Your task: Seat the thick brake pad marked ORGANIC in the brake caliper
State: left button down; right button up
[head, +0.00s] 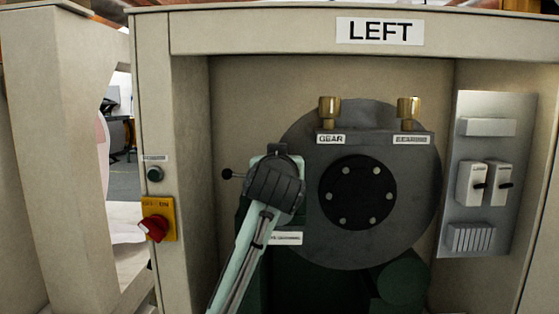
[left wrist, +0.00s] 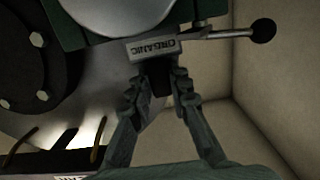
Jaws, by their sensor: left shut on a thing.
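My left gripper (head: 275,180) is at the left edge of the grey disc in the head view, covering much of the green brake caliper (head: 242,212). In the left wrist view its two fingers (left wrist: 160,82) are shut on the dark tab of the brake pad marked ORGANIC (left wrist: 153,48). The pad lies across the caliper's mouth, between green caliper parts (left wrist: 72,38). How deep it sits is hard to tell. A metal pin with a black ball knob (left wrist: 262,30) sticks out beside the pad; the knob also shows in the head view (head: 227,173). My right gripper is out of view.
The big grey disc (head: 300,240) with a black bolted hub (head: 357,192) stands inside a beige frame marked LEFT (head: 380,31). Two brass cups stand above it. A red switch (head: 153,228) is on the left post. A switch panel (head: 486,175) is at the right.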

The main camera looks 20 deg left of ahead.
pick_arm(q)
jog(key=shift+f+b, duration=0.65)
jog(key=shift+f, duration=0.5)
dwell(0.4)
jog(key=c, duration=1.3)
grip_release()
jog(key=shift+c, duration=0.2)
jog(key=shift+s, duration=0.1)
jog(key=f+v, duration=0.1)
jog(key=v, duration=1)
jog(key=shift+s+d+r, duration=0.15)
jog(key=shift+s+r, duration=0.25)
jog(key=shift+r, duration=0.1)
